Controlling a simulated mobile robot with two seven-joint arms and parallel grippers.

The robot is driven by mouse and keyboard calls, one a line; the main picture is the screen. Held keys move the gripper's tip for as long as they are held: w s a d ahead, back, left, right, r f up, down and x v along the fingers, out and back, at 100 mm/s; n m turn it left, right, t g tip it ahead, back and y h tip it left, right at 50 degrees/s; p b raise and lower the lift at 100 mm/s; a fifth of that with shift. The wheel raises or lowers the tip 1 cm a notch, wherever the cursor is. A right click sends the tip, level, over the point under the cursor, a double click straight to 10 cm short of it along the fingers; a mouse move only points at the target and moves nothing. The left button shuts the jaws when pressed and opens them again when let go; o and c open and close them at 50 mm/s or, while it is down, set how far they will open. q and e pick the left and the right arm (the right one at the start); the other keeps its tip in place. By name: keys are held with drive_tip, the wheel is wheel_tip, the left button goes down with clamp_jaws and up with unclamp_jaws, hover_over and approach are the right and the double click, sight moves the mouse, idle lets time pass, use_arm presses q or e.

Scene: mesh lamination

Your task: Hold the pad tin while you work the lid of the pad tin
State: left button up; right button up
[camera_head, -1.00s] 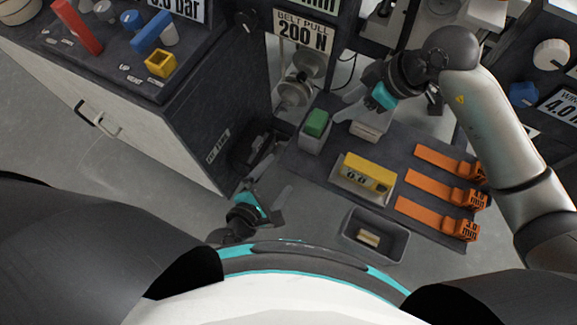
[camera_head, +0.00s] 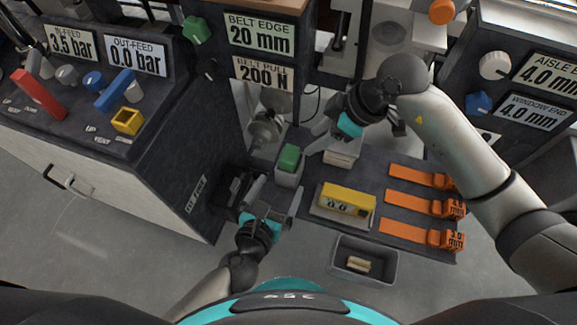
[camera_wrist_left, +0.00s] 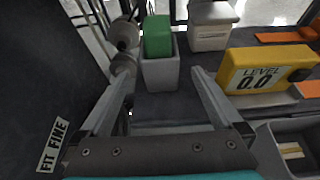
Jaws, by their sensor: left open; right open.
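A pale, box-shaped tin with a lid-like top, which I take to be the pad tin (camera_head: 338,158), stands at the back of the dark bench mat. It also shows at the top of the left wrist view (camera_wrist_left: 211,38). My right gripper (camera_head: 330,141) is open just above it; the gripper partly covers it, and I cannot tell whether they touch. My left gripper (camera_head: 275,196) is open and empty, in front of a grey holder (camera_head: 288,178) with a green block (camera_head: 289,157). In the left wrist view the holder (camera_wrist_left: 160,75) stands just beyond the open fingers.
A yellow level gauge (camera_head: 346,198) lies on a pale block in the mat's middle. Several orange gauges (camera_head: 420,206) lie to the right. A grey tray (camera_head: 364,277) with pale pieces is at the front. A dark cabinet (camera_head: 190,160) stands close on the left.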

sight(289, 167)
use_arm(q)
drive_tip(key=x, duration=0.9)
clamp_jaws()
idle(1.4)
idle(1.0)
